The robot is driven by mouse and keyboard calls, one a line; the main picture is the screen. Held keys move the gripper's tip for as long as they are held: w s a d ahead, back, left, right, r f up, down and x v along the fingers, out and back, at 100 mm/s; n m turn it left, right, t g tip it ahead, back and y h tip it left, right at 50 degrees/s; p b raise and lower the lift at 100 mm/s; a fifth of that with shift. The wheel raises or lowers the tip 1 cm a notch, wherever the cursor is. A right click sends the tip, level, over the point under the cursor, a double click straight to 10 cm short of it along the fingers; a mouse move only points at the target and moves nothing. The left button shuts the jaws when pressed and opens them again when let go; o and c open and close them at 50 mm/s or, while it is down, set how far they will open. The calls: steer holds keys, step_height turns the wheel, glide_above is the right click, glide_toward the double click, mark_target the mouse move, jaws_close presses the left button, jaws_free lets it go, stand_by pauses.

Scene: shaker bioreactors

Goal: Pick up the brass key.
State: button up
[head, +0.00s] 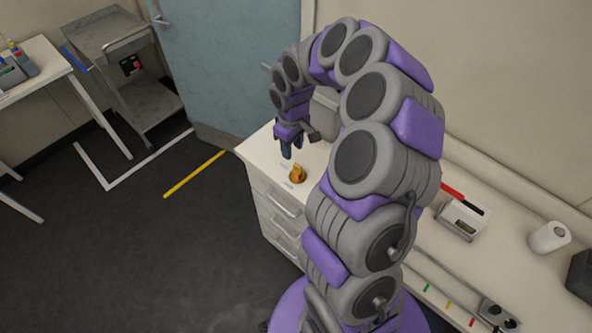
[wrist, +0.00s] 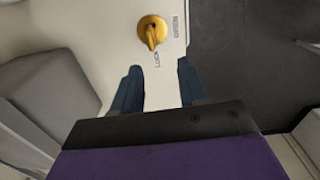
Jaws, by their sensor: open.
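The brass key (head: 298,172) stands at the far left end of the white counter, on a round brass base. In the wrist view the key (wrist: 152,32) sits beyond my fingertips, with printed labels beside it, one reading "LOCK". My gripper (head: 292,152) points down above the counter, a little behind and above the key in the head view. In the wrist view my gripper (wrist: 159,78) shows two dark blue fingers spread apart with nothing between them. The key is apart from both fingers.
The white counter (head: 262,160) has drawers below and runs to the right. A device with a red and black item (head: 462,218), a white roll (head: 549,237) and a dark box (head: 582,272) stand on it. A grey cart (head: 125,75) stands at the back left. The floor in front is clear.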

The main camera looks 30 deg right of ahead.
glide_above(298, 165)
step_height(298, 165, down, 5)
steer(key=shift+a+f, duration=0.1)
steer(key=shift+a, duration=0.05)
steer(key=shift+d+f, duration=0.1)
steer(key=shift+d, duration=0.2)
steer(key=f, duration=0.1)
steer(key=f+b, duration=0.1)
steer(key=f, duration=0.2)
steer(key=shift+a, duration=0.3)
steer(key=shift+a+f, duration=0.3)
steer(key=shift+f, duration=0.15)
steer(key=shift+d, duration=0.75)
steer(key=shift+c, duration=2)
steer(key=shift+a, duration=0.35)
jaws_close()
